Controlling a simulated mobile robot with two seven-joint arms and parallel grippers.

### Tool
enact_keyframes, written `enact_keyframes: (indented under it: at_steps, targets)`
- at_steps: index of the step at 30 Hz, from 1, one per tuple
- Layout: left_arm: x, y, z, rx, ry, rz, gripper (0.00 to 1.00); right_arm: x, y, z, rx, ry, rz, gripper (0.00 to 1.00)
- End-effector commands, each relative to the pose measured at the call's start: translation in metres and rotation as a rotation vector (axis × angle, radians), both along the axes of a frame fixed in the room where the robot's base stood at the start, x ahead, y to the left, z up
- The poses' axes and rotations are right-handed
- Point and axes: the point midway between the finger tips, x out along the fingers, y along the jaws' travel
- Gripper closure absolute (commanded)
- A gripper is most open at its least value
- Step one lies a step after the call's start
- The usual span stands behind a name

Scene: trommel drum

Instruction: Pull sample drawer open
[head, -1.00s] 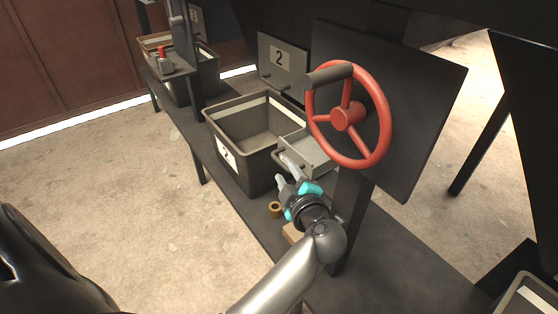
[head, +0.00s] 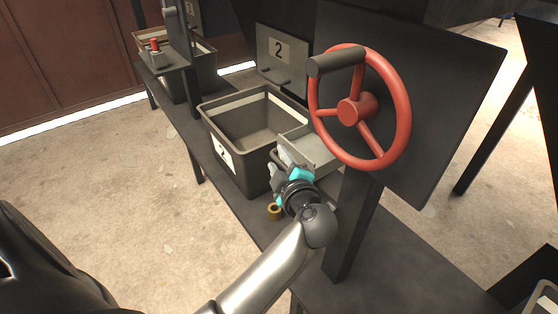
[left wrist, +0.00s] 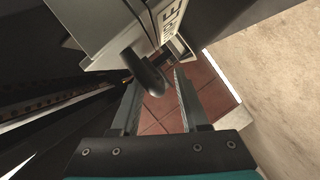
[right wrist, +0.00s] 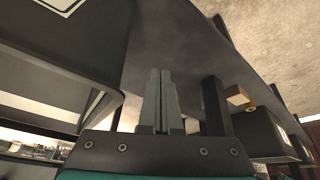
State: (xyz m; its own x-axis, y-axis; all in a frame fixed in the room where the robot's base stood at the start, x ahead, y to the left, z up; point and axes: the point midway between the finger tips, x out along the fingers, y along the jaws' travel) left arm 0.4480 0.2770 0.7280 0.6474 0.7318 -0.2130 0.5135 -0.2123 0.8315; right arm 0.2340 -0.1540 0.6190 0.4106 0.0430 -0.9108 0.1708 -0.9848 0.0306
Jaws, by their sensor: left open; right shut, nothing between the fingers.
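The sample drawer (head: 312,147) is a grey open-topped tray that sticks out beside the bin marked 2, behind the red wheel. In the left wrist view its front (left wrist: 120,25) carries a partly visible label and a dark bar handle (left wrist: 148,75). My left gripper (head: 281,160) is at the drawer's front and hides the handle in the head view. In the left wrist view its fingers (left wrist: 157,85) are open, with the handle at the tips; I cannot tell whether they touch it. My right gripper (right wrist: 160,75) is shut and empty, and it is outside the head view.
A red handwheel (head: 398,95) with a dark grip stands close to the right of my left arm. A grey bin (head: 213,128) stands left of the drawer. A small brass ring (head: 273,212) lies on the dark bench (head: 390,265) below my gripper. A red button (head: 155,46) is farther back.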

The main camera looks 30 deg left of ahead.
Motion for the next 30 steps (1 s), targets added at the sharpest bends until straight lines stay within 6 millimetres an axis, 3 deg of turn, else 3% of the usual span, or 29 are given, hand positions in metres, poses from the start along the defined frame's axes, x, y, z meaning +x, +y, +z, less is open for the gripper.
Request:
enact_keyframes:
  at_steps: [2, 14, 30]
  targets:
    - [0.0000, 0.0000, 0.0002, 0.000, 0.000, 0.000, 0.56, -0.0001, -0.0001, 0.0000, 0.000, 0.000, 0.000, 1.00]
    - [0.0001, -0.0001, 0.0000, 0.000, 0.000, 0.000, 1.00, 0.0002, -0.0003, 0.0000, -0.001, -0.001, 0.000, 1.00]
    - [0.0001, -0.0001, -0.0002, 0.000, 0.000, 0.000, 1.00, 0.0000, -0.0001, -0.0004, 0.000, 0.001, 0.000, 1.00]
